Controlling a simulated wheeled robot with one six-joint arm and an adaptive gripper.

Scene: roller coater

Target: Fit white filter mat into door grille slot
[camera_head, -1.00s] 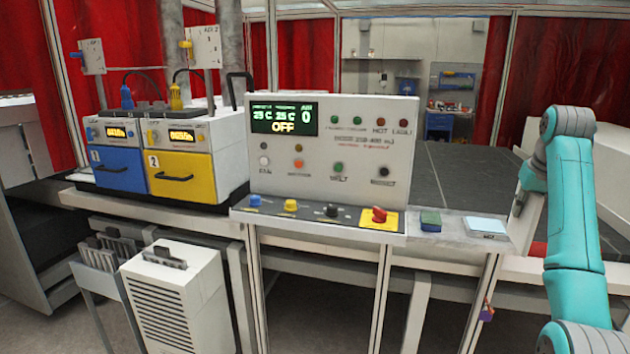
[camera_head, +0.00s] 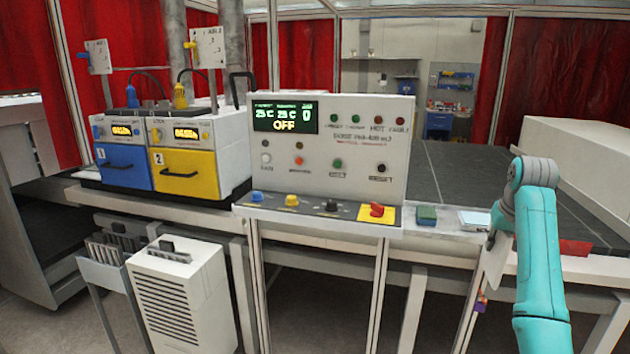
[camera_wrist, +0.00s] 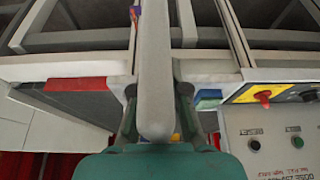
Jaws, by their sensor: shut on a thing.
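My gripper (camera_wrist: 156,118) is shut on a pale, flat thing, seen nearly edge-on between its fingers in the wrist view; I take it to be the white filter mat (camera_wrist: 154,65). In the head view my gripper (camera_head: 491,240) is small and partly hidden at the wrist. A white cabinet with a louvred grille (camera_head: 172,310) stands on the floor at lower left, well apart from the mat. I cannot make out the slot itself.
The control panel (camera_head: 330,150) stands on the bench between my arm and the cabinet's side. A green-and-blue block (camera_head: 427,215) and a pale pad (camera_head: 473,218) lie near the mat. A rack (camera_head: 108,262) stands left of the cabinet. Bench legs line the front.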

